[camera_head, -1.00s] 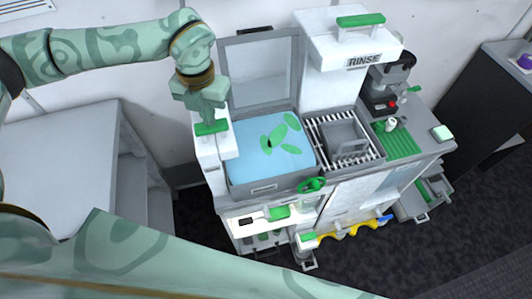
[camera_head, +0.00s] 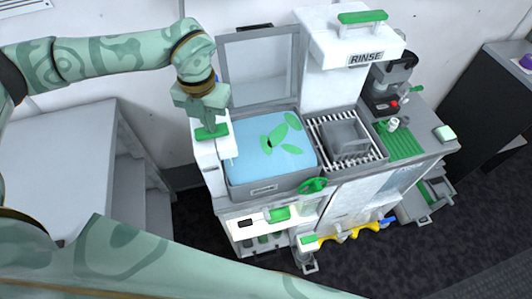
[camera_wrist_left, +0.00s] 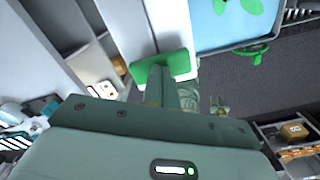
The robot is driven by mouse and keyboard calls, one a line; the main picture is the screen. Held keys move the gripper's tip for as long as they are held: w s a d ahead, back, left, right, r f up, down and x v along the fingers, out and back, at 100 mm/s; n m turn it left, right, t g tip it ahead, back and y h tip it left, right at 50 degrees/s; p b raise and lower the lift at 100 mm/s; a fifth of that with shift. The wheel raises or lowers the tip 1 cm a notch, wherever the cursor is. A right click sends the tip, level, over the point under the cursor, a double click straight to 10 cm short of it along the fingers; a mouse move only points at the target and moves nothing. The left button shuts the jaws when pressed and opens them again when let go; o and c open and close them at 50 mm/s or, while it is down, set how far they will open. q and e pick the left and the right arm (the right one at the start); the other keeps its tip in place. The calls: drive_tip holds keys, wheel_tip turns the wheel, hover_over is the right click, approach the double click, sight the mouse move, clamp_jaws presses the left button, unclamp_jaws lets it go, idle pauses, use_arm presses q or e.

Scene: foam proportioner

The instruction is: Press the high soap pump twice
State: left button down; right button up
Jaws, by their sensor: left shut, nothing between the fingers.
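The high soap pump (camera_head: 228,146) is a white post with a flat green top, at the left of the blue-filled basin in the head view. My left gripper (camera_head: 210,122) points down, directly over the green top, and is shut with nothing between its fingers. In the left wrist view the green top (camera_wrist_left: 150,74) lies at the closed fingertips (camera_wrist_left: 170,68) and seems to touch them. The fingers hide part of it. My right gripper is out of view; only my arm crosses the bottom of the head view.
The blue-filled basin (camera_head: 245,188) has an open grey lid (camera_head: 262,70) behind it. A rack with a grey tray (camera_head: 345,140), a RINSE unit (camera_head: 352,40) and a dark machine (camera_head: 390,80) stand to the right. A grey cabinet (camera_head: 60,150) stands at the left.

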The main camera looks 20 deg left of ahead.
use_arm(q)
drive_tip(key=shift+r+p, duration=1.6)
drive_tip(key=shift+r, duration=0.4)
drive_tip(key=shift+r, duration=0.1)
wheel_tip(320, 180, up, 6)
drive_tip(key=p, duration=0.4)
